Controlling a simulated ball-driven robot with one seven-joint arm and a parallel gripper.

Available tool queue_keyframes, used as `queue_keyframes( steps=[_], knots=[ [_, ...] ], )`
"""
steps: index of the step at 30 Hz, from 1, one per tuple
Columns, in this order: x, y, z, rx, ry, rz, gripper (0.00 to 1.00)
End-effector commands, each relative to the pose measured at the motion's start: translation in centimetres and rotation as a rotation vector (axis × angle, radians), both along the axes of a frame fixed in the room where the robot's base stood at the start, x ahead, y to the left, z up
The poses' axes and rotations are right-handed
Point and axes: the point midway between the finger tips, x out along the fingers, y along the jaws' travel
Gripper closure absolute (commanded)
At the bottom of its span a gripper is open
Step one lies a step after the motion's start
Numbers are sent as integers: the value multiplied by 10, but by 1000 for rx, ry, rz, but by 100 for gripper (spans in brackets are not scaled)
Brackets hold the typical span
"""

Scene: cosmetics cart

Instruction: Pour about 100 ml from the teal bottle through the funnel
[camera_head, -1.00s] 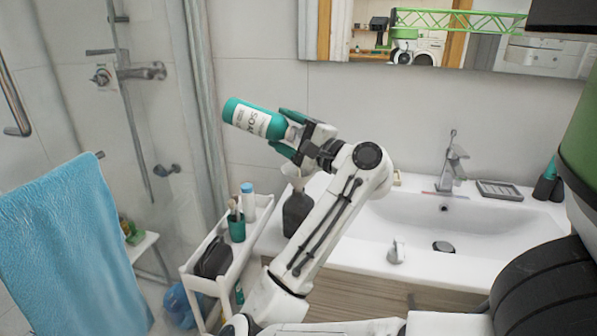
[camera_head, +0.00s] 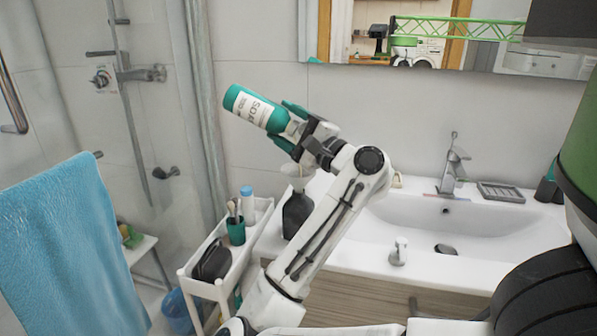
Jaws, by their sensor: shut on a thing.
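The teal bottle (camera_head: 254,108), with a white label, is tilted well past level in the air. Its teal base points up and left, and its neck end points down and right between the fingers. My gripper (camera_head: 289,125) is shut on it near that end. The mouth is hidden by the gripper, and I cannot see any liquid stream. A pale, whitish funnel (camera_head: 293,171) shows below the gripper, on top of a dark bottle (camera_head: 296,213) at the left end of the sink counter. My arm hides part of the dark bottle.
A white cart (camera_head: 236,270) stands left of the counter, holding a teal cup (camera_head: 236,231) of brushes, a blue-capped bottle (camera_head: 247,205) and a dark pouch (camera_head: 211,260). The white sink (camera_head: 430,222) is at right. A blue towel (camera_head: 70,250) hangs at left.

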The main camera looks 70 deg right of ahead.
Motion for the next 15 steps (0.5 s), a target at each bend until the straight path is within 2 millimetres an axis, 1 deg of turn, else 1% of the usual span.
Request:
queue_keyframes(
  steps=[15],
  knots=[
    [-1, 0, 7, 3, -65, 0, 99]
  ],
)
